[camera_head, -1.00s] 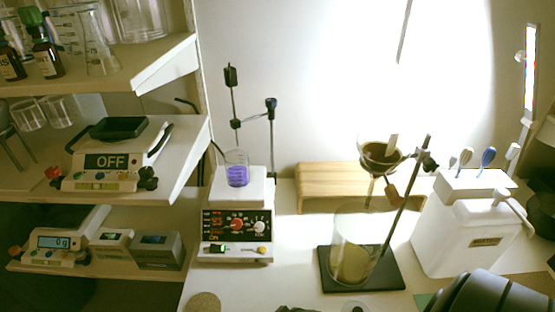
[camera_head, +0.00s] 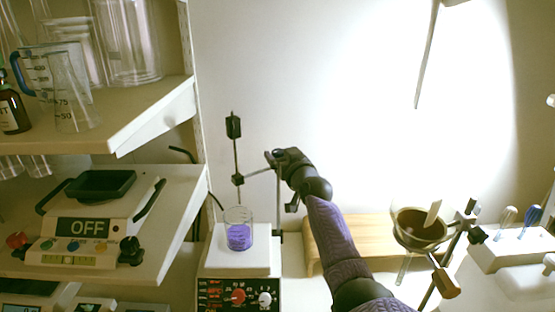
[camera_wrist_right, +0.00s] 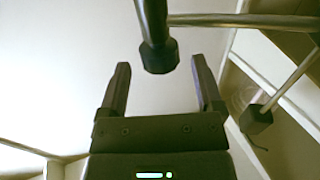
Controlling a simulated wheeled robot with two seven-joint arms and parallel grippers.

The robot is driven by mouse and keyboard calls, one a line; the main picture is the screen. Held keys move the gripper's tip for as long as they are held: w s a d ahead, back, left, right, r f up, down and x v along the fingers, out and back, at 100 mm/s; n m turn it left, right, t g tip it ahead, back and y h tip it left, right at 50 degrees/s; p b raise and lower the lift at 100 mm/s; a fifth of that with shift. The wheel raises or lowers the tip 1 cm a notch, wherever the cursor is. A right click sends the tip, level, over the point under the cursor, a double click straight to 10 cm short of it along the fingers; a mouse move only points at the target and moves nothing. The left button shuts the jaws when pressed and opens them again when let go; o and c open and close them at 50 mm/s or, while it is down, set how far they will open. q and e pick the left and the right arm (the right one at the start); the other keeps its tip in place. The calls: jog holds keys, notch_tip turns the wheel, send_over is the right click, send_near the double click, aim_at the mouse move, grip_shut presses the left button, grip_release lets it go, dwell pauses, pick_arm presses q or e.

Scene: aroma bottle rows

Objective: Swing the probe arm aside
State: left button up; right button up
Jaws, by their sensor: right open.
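The probe arm (camera_head: 257,171) is a thin horizontal rod on a stand behind the hotplate (camera_head: 240,262). At its left end a small black clamp (camera_head: 238,179) holds the upright probe (camera_head: 234,128) over a glass beaker (camera_head: 238,235) of purple liquid. Whether the probe's tip is in the liquid is unclear. My right gripper (camera_head: 288,172) is open at the stand-post end of the arm. In the right wrist view the dark post knob (camera_wrist_right: 158,58) shows between its spread fingers, and the rod (camera_wrist_right: 245,20) runs to the right. My left gripper is not in view.
A funnel on a ring stand (camera_head: 418,228) stands right of my right forearm, before a wooden stand (camera_head: 318,232). Shelves (camera_head: 150,125) with glassware and an "OFF" device (camera_head: 88,228) crowd the left. The wall space above the probe is clear.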

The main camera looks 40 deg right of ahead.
jog(key=shift+b+x, duration=0.65)
jog(key=shift+x, duration=0.55)
grip_shut()
